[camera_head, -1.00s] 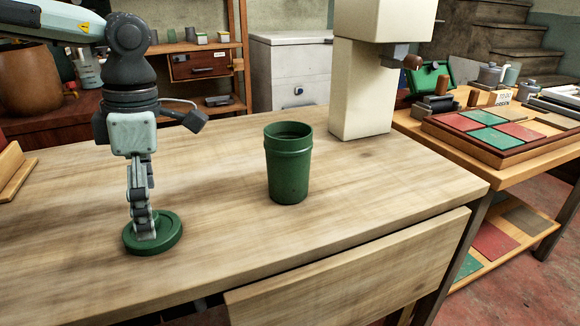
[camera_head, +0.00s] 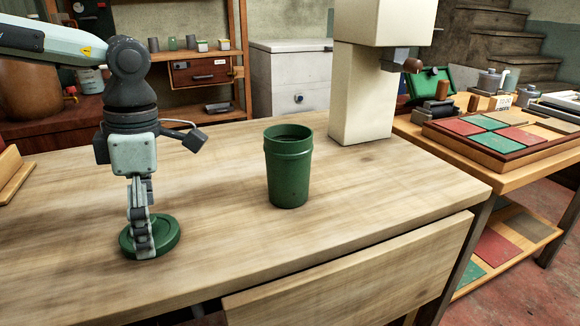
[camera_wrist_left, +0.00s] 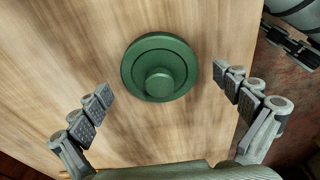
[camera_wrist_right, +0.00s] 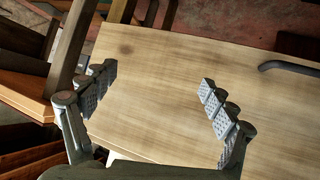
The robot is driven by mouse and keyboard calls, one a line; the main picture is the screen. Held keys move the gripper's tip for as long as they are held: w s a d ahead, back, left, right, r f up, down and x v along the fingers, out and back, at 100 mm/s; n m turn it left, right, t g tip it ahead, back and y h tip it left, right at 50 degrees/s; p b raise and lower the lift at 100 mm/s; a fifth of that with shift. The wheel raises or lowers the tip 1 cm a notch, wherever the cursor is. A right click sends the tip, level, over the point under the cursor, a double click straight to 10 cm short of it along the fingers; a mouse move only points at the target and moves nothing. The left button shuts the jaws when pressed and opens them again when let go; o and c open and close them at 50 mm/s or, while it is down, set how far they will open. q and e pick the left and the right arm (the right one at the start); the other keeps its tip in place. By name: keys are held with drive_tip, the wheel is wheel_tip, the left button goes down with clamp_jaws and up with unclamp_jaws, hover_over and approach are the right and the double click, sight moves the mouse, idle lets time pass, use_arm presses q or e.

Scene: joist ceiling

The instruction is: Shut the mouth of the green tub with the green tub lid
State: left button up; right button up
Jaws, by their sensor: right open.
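The green tub (camera_head: 288,172) stands upright on the wooden table, its mouth uncovered and facing up. The green tub lid (camera_head: 168,236) lies flat on the table to the left of the tub. The lid is a round disc with a raised knob in the middle, seen from above in the left wrist view (camera_wrist_left: 182,58). My left gripper (camera_wrist_left: 162,82) points down over the lid, fingers wide apart with the lid ahead between them. In the head view its fingers hide part of the lid. My right gripper (camera_wrist_right: 157,80) is open and empty over a pale wooden surface; the head view does not show it.
The wooden table (camera_head: 360,215) is clear around the tub. A cream pillar-like machine (camera_head: 362,85) stands behind the tub to the right. A side table with a tray of coloured tiles (camera_head: 500,140) is at the right. A wooden block (camera_head: 15,175) lies at the left edge.

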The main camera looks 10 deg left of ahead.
use_arm(q)
drive_tip(key=c, duration=1.3)
drive_tip(key=shift+r+p, duration=0.95)
drive_tip(key=shift+r, duration=1.05)
drive_tip(key=shift+r+p, duration=1.45)
drive_tip(key=shift+r, duration=1.05)
